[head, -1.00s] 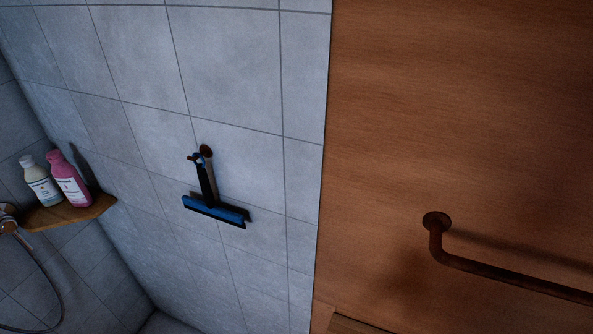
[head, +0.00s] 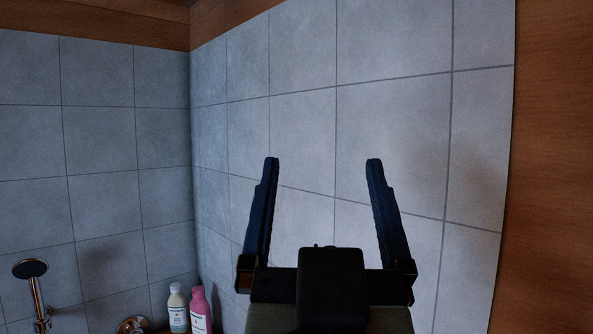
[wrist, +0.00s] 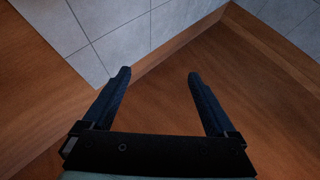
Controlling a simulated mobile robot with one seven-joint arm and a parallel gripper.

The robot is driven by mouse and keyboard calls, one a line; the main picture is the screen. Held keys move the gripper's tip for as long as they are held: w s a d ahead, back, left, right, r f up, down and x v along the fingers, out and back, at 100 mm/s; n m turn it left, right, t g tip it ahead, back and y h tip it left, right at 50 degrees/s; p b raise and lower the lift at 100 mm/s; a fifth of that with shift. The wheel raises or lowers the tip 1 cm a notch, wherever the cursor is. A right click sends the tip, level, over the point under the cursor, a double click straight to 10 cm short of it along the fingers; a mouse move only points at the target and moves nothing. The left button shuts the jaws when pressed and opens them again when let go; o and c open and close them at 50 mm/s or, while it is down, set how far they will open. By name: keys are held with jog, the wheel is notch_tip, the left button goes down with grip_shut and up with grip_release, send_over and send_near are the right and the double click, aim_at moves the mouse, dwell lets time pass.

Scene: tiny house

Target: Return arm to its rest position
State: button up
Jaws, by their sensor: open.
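My gripper (head: 320,170) is in the lower middle of the head view, in front of the grey tiled wall. Its two dark fingers point upward and stand wide apart with nothing between them. In the wrist view my gripper (wrist: 160,75) is also open and empty. Beyond its fingers there are wooden panels and grey tiles, with no object near the fingertips.
A white bottle (head: 177,308) and a pink bottle (head: 199,312) stand in the shower corner at lower left. A shower head (head: 30,268) is left of them. A wooden panel (head: 550,170) borders the tiles on the right. The wrist view shows wood (wrist: 200,60) meeting tiles.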

jog(key=s+a+r+t+y, duration=0.1)
jog(key=s+a+r+t, duration=0.1)
jog(key=s+r, duration=0.3)
jog(key=shift+a+r+n, duration=0.15)
jog(key=shift+n, duration=0.25)
jog(key=shift+w, duration=0.1)
